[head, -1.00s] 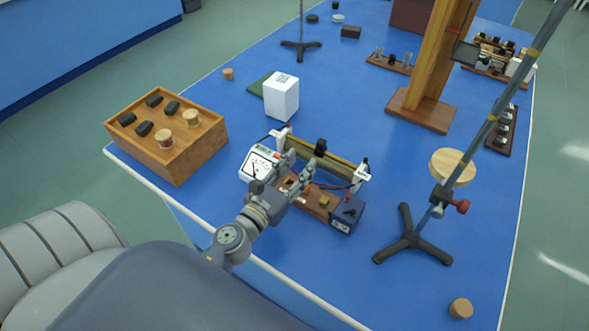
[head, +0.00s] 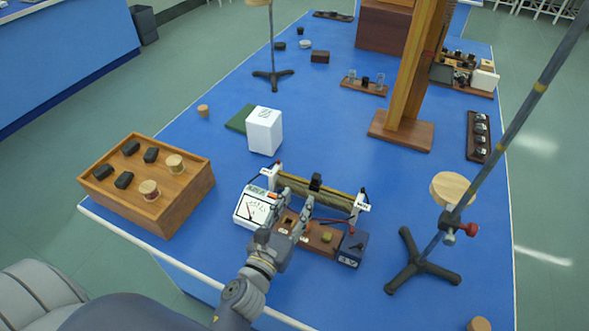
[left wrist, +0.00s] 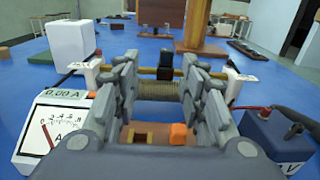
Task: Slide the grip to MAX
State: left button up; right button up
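The black grip (head: 316,182) sits near the middle of the rheostat's bar, above its wound coil (head: 340,200). It also shows in the left wrist view (left wrist: 166,62), straight ahead between the fingers. White end supports stand at the coil's left (head: 273,175) and right (head: 361,204); their small labels are too small to read. My left gripper (head: 296,200) is open and empty, on the near side of the coil and apart from the grip. Its spread fingers frame the grip in the left wrist view (left wrist: 160,82). My right gripper is not in view.
A white ammeter (left wrist: 52,128) reading 0.00 A stands left of the gripper, and a dark blue box (head: 352,250) with wires stands right. A wooden tray (head: 190,206) and a white block (head: 264,131) are further left. A tripod stand (head: 421,266) is at the right.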

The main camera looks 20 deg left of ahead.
aim_at(316, 177)
pick_arm(q)
jog(key=shift+w+d+r, duration=0.2)
jog(key=shift+w, duration=0.45)
jog(key=w, duration=0.2)
jog(key=w+p, duration=0.1)
jog(key=w, duration=0.1)
jog(key=w+d+p, duration=0.1)
jog(key=w, duration=0.4)
jog(key=shift+w+f, duration=0.1)
jog(key=shift+w, duration=0.15)
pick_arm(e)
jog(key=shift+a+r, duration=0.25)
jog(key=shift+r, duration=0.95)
pick_arm(q)
jog(key=shift+c, duration=0.3)
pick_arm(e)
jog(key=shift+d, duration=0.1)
pick_arm(q)
grip_shut()
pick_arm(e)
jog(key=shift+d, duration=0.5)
